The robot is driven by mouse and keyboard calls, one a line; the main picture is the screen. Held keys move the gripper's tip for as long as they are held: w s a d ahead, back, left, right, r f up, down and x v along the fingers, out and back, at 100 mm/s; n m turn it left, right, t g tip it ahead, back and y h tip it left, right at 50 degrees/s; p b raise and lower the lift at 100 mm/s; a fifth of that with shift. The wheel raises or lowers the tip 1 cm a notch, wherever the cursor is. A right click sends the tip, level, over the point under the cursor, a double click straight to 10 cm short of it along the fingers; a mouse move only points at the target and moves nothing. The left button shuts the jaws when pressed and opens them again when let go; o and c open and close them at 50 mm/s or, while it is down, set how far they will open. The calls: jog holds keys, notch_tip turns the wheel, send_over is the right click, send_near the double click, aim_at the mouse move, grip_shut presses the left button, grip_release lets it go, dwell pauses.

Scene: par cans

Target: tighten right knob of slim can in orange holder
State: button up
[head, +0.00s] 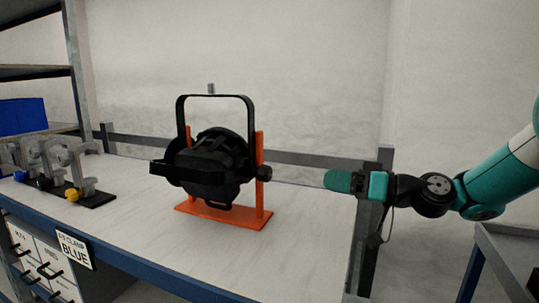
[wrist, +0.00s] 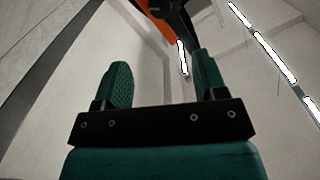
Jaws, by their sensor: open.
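The slim black can (head: 208,170) sits in the orange holder (head: 259,205) on the bench, with its black yoke (head: 215,97) standing up over it. Its right knob (head: 264,173) is a small dark round piece on the right side, beside the holder's right post. My gripper (head: 336,181) is to the right of the knob, at about its height in the picture, pointing left and apart from it. In the wrist view my gripper (wrist: 160,78) shows two green fingers spread with nothing between them. An orange holder part (wrist: 157,25) and black can parts (wrist: 180,18) show at the top; I cannot pick out the knob there.
The bench (head: 130,210) has a blue front edge. A rack of grey clamps (head: 75,180) with blue and yellow knobs stands at the left. A blue bin (head: 22,116) is on the shelf behind. The bench between holder and gripper is clear.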

aim_at(270, 173)
jog(key=p+x, duration=0.2)
jog(key=x, duration=1.3)
jog(key=shift+s, duration=0.1)
jog(key=c, duration=0.9)
